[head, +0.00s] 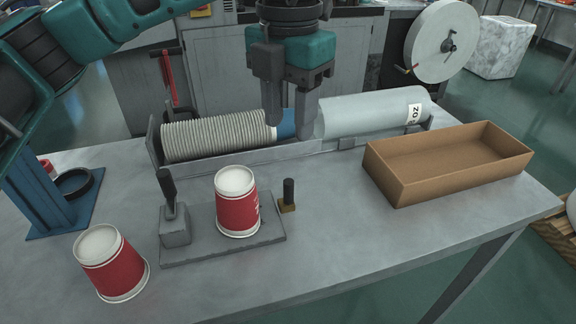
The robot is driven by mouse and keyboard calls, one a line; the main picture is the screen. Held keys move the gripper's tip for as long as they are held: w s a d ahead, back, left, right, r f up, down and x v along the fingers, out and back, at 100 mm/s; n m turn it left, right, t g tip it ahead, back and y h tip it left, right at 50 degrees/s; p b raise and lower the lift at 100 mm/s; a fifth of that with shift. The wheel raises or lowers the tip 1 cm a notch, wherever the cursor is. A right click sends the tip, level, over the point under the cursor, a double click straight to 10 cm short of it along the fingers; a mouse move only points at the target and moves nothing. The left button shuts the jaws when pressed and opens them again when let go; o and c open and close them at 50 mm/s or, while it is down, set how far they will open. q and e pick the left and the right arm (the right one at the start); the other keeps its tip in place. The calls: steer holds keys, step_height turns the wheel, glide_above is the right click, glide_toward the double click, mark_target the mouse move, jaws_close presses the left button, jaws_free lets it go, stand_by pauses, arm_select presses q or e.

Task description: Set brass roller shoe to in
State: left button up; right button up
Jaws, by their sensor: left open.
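The brass roller shoe (287,206) is a small brass block with an upright black knob (289,189). It sits at the right edge of a grey metal base plate (200,253). A red and white cup (238,212) stands upside down on the plate, left of the shoe, with a small gap between them. A black-handled lever (167,188) rises from a grey block at the plate's left. My left gripper (289,122) is open, fingers down, behind and above the shoe, at the trough. Something blue shows between its fingers. My right gripper is not in view.
A trough (240,158) along the back holds a stack of ribbed pale cups (215,134) and a clear sleeve (365,113). An empty brown tray (447,163) is at right. Another red cup (110,263) stands front left. A blue stand (45,208) is at far left.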

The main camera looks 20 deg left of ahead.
mark_target(289, 177)
arm_select(q)
step_height(289, 177, down, 13)
steer(key=shift+s+r, duration=0.15)
steer(key=shift+c, duration=0.2)
jaws_close()
stand_by(0.4)
